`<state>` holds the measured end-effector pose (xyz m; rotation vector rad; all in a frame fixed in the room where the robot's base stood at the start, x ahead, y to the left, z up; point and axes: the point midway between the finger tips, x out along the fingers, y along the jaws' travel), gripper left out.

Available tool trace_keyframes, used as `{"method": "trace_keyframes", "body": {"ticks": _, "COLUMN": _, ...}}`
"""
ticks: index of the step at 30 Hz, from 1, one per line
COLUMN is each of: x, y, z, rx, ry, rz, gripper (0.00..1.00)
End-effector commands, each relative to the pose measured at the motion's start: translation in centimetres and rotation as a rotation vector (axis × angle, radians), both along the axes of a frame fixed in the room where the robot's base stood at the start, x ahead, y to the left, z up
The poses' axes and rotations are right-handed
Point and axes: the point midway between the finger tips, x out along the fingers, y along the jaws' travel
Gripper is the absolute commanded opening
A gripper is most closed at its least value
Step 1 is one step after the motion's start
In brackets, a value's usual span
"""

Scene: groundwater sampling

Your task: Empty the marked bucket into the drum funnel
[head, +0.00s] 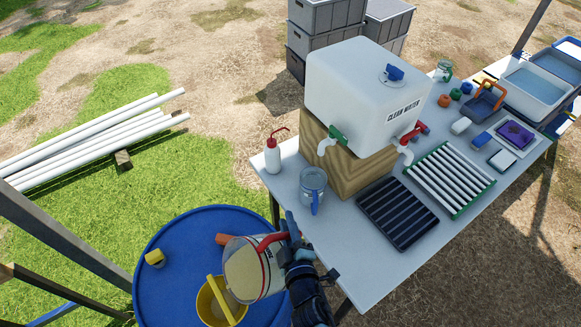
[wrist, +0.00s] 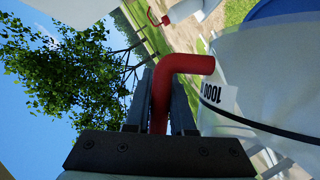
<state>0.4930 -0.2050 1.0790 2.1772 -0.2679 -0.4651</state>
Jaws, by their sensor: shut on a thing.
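The marked bucket (head: 272,262) is a pale, clear vessel with a red handle and dark markings. It is tipped on its side above the blue drum (head: 175,270), its mouth facing left beside and partly over the yellow funnel (head: 205,306). A yellow bar crosses the funnel's opening. My gripper (head: 290,238) is shut on the red handle. In the wrist view the fingers (wrist: 162,85) straddle the handle, and the bucket wall (wrist: 265,85) shows a "1000" label. I cannot tell how much liquid is inside, or whether any is flowing.
A yellow cap (head: 155,258) and an orange piece (head: 224,239) lie on the drum top. Right of it, the table (head: 400,262) holds a clear jug with a blue handle (head: 313,185), a wash bottle (head: 272,156) and a white water tank (head: 350,90). White pipes (head: 90,140) lie on the grass.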

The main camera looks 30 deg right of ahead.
Motion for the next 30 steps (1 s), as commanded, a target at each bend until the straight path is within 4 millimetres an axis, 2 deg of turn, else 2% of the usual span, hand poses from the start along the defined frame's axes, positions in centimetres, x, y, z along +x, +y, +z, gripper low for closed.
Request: {"method": "trace_keyframes", "body": {"ticks": 30, "x": 0.2, "y": 3.9, "z": 4.1, "rx": -0.305, "ry": 0.009, "rz": -0.001, "gripper": 0.0}}
